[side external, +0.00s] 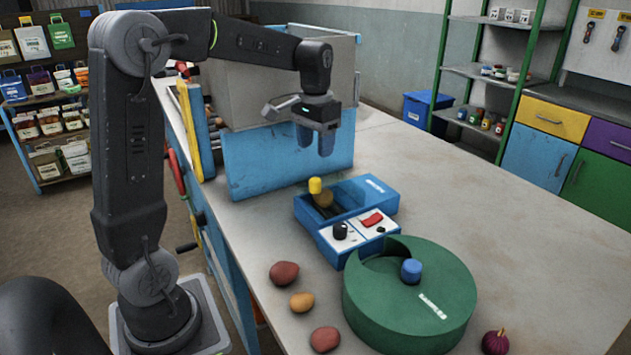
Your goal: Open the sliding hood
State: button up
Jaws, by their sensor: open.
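My gripper (317,150) is open and empty, pointing down in front of the blue panel of the large bin, above and behind the blue box. The blue box (376,190) has a recess with a brown round thing (323,199) in it and a yellow knob (315,186) at its left. Its front has a white panel with a black knob (340,231) and a red switch (372,219). A round green drum (415,305) with a blue knob (411,269) stands in front of it. I cannot tell for sure which part is the sliding hood.
Several round vegetables, including a reddish one (284,273) and a purple one (495,342), lie around the drum. A large grey bin (265,90) stands behind my gripper. The grey tabletop (480,210) is clear to the right.

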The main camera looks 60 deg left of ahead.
aim_at(316, 179)
notch_tip(316, 179, down, 10)
jog(key=shift+r, duration=0.15)
dwell(0.3)
grip_shut()
dwell(0.4)
